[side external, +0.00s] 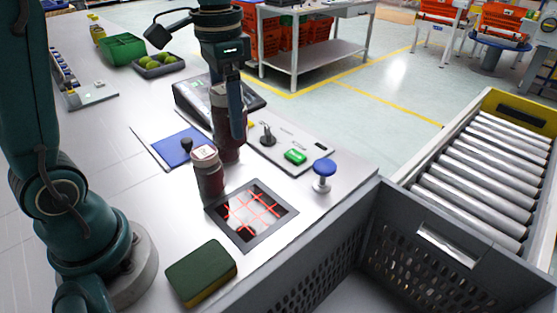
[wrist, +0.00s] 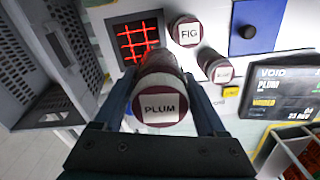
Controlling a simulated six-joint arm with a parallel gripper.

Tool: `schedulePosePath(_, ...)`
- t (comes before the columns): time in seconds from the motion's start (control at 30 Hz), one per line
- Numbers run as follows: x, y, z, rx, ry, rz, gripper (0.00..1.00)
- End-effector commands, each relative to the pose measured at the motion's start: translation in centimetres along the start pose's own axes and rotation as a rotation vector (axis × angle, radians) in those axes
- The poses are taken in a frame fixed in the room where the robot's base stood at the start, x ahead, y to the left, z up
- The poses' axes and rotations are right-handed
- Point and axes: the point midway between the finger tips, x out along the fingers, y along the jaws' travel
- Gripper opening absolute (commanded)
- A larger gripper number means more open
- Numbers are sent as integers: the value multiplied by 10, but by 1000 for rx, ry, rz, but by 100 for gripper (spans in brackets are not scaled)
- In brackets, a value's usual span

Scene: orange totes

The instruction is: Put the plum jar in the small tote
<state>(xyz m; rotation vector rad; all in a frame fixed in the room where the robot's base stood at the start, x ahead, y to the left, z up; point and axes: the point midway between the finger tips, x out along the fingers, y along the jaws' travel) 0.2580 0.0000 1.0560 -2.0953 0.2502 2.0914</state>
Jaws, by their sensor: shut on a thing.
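The plum jar (wrist: 160,104), dark red with a white label reading PLUM on its lid, is held between the two fingers of my gripper (wrist: 168,100). My gripper (side external: 236,112) also shows in the side view, above the bench, with the jar (side external: 221,118) partly hidden by it. A jar labelled FIG (wrist: 187,31) stands beside the scanner window; it also shows in the side view (side external: 208,176). Another jar (wrist: 215,66) stands close by, its label unclear. A grey perforated tote (side external: 440,247) is at the front right; I cannot tell whether it is the small tote.
A scanner window with a red grid (side external: 252,212), a green sponge (side external: 201,272), a blue-topped button (side external: 323,168) and a blue pad (side external: 178,148) are on the bench. A display (wrist: 284,90) reads VOID and PLUM. A roller conveyor (side external: 480,170) lies to the right.

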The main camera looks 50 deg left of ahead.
Motion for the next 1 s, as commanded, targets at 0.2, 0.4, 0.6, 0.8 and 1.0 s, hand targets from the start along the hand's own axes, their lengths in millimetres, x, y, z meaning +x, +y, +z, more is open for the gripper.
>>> schedulePosePath(0.2,-8,2,8,-225,2,-1,0)
schedulePosePath(0.4,-3,26,-16,-229,0,0,0)
schedulePosePath(0.6,3,68,-47,-218,-1,0,0)
schedulePosePath(0.8,13,135,-75,-211,-2,0,0)
schedulePosePath(1.0,20,189,-85,-216,-1,1,0)
